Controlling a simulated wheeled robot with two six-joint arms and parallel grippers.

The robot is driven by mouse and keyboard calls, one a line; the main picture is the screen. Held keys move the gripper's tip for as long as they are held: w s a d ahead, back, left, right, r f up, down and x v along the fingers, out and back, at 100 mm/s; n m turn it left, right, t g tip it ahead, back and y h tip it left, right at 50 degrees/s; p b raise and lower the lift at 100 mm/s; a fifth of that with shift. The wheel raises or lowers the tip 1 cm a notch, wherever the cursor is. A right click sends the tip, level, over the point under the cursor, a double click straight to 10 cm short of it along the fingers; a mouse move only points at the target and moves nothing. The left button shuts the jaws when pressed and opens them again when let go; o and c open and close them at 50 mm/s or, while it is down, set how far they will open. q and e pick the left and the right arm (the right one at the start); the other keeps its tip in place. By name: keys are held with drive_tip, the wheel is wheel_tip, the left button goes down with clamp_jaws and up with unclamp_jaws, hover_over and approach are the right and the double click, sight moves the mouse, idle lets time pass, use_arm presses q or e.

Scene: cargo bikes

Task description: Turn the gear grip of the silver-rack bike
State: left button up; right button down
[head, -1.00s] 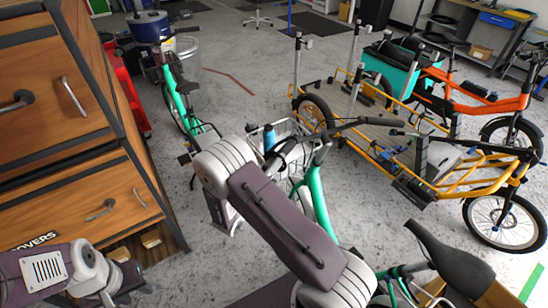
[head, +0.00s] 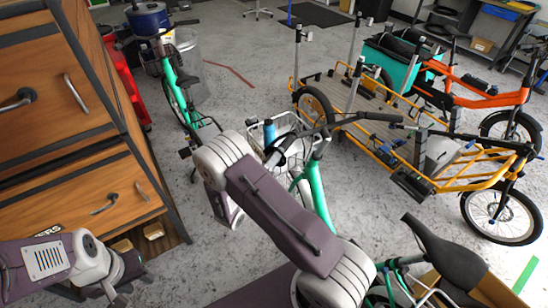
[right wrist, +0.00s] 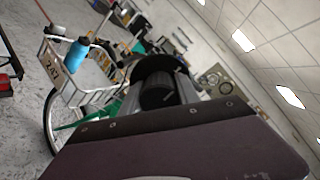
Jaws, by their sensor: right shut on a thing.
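A green bike (head: 317,200) with a silver wire front rack (head: 295,141) stands in the middle of the head view. A blue bottle (head: 269,133) sits at the rack; the rack also shows in the right wrist view (right wrist: 98,90). My right gripper (right wrist: 165,92) is shut on a dark round gear grip (right wrist: 160,68) on the handlebar, seen in the right wrist view. In the head view my right arm hides that hold. My left gripper (head: 120,294) is low at the lower left, away from the bike; whether it is open is unclear.
A wooden drawer cabinet (head: 75,190) stands close on the left. A yellow cargo bike (head: 440,180) and an orange bike (head: 480,97) stand to the right. Another green bike (head: 172,75) is at the back left. Grey floor (head: 250,60) is clear at the back.

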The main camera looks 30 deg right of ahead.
drive_tip(key=c, duration=0.9)
unclamp_jaws()
drive_tip(key=shift+a, duration=0.1)
drive_tip(key=b+v, duration=0.2)
drive_tip(key=v, duration=0.7)
